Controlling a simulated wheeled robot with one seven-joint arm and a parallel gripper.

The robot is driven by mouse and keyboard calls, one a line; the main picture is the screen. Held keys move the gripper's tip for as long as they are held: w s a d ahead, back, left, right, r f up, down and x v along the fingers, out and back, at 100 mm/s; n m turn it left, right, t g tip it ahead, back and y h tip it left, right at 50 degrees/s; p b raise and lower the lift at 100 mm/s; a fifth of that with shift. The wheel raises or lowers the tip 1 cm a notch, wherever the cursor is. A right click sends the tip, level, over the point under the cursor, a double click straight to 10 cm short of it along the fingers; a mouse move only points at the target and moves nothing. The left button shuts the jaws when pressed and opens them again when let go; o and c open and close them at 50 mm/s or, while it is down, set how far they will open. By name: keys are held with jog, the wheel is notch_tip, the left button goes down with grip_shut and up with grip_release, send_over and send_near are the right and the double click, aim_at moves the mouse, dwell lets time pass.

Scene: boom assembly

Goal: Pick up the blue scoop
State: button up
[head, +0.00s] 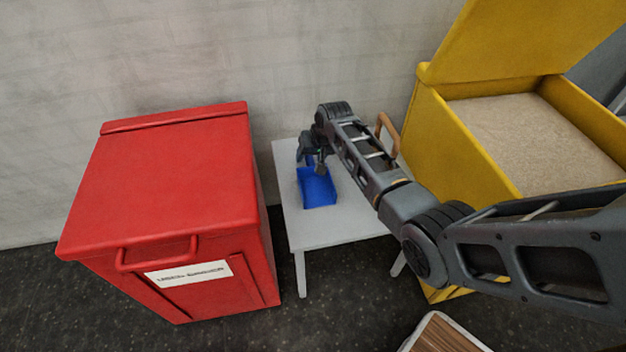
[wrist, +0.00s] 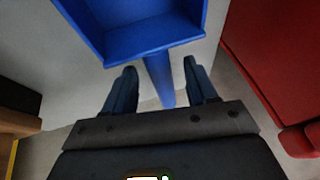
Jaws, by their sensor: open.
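The blue scoop (head: 318,190) lies on the small white table (head: 345,228), with its pan toward the table's front. In the wrist view its pan (wrist: 140,38) is at the top and its handle (wrist: 158,75) runs down between my two fingers. My gripper (head: 313,160) is over the handle end of the scoop, at the back left of the table. In the wrist view my gripper (wrist: 161,68) is open, one finger on each side of the handle, with gaps showing.
A closed red bin (head: 165,180) stands left of the table. A yellow box (head: 455,130) with its lid up, holding sand (head: 530,130), stands at the right. A brown curved handle (head: 387,132) shows behind my arm. A wood-topped item (head: 440,336) is at the bottom.

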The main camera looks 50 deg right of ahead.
jog(key=shift+w+f, duration=0.1)
jog(key=shift+f, duration=0.1)
jog(key=shift+c, duration=0.5)
grip_shut()
